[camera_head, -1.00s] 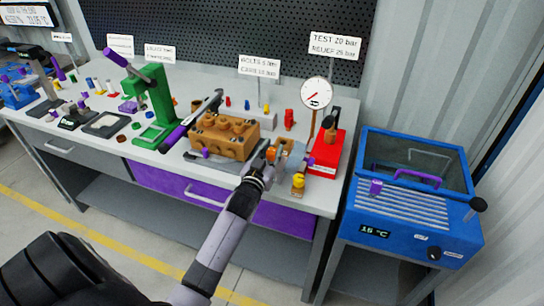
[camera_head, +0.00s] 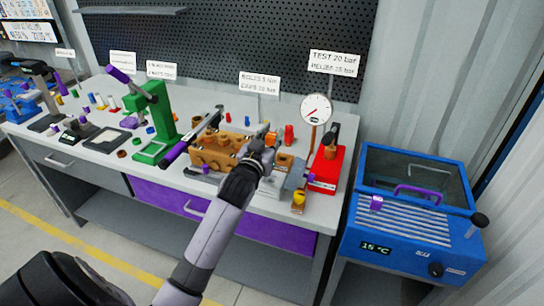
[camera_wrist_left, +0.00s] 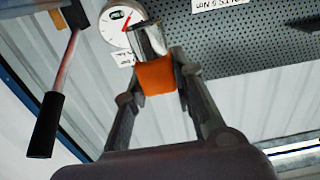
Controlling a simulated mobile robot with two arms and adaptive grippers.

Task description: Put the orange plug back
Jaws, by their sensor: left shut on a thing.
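My left gripper (camera_head: 266,152) is shut on the orange plug (camera_wrist_left: 157,77). In the left wrist view the orange plug sits between the two fingertips, with a shiny metal part beyond it. In the head view an orange piece (camera_head: 270,139) shows just beyond the gripper, probably the same plug. The brown pump block (camera_head: 214,156) with round bosses on top lies to the left of the gripper. My gripper and wrist hide its right end, so I cannot tell whether they touch. My right gripper is not in view.
Right of the gripper are a grey rounded part (camera_head: 296,177), a yellow piece (camera_head: 299,197) and a red box (camera_head: 329,171) near a pressure gauge (camera_head: 316,108). A green press (camera_head: 158,117) stands left. A blue tank (camera_head: 415,210) stands right of the bench.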

